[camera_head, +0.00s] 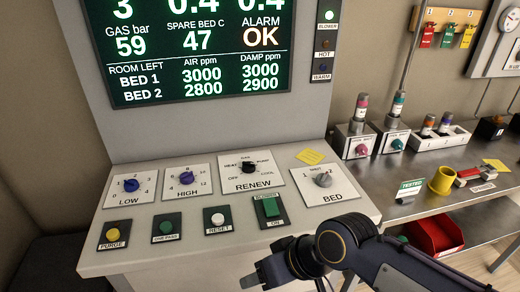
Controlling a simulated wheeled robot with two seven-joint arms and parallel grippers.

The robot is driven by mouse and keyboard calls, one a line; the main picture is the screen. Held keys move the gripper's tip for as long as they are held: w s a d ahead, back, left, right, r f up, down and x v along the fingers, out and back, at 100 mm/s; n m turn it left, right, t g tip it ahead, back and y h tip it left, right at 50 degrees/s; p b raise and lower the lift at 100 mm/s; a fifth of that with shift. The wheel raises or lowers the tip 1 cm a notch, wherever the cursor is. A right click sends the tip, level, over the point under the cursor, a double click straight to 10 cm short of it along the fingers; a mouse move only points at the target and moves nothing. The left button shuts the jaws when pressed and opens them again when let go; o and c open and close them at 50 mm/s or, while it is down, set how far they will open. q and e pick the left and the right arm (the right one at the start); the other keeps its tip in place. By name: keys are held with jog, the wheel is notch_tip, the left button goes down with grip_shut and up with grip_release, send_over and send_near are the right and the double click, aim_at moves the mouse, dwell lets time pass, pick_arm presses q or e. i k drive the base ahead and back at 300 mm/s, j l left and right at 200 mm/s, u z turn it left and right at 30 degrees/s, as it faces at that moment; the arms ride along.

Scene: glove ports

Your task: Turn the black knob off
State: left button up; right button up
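The black knob (247,167) sits on the white RENEW plate (247,173) on the sloped console, among printed positions that include OFF at its lower left. The knob looks turned roughly upward, away from OFF, but its pointer is too small to read for certain. My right gripper (256,274) is low in the picture at the console's front edge, below the green switch and apart from the black knob. Its fingers point left and are too small and dark to tell their opening. My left gripper is out of view.
Buttons and a green switch (270,207) line the front. A screen (190,50) stands behind. A cluttered bench (450,208) is at right.

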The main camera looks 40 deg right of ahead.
aim_at(248, 167)
jog(key=z, duration=1.15)
jog(key=l+u, duration=0.1)
jog(key=u, duration=0.65)
jog(key=l+u, duration=0.15)
jog(key=u, duration=0.6)
jog(key=k+l+u, duration=0.2)
jog(key=l, duration=0.1)
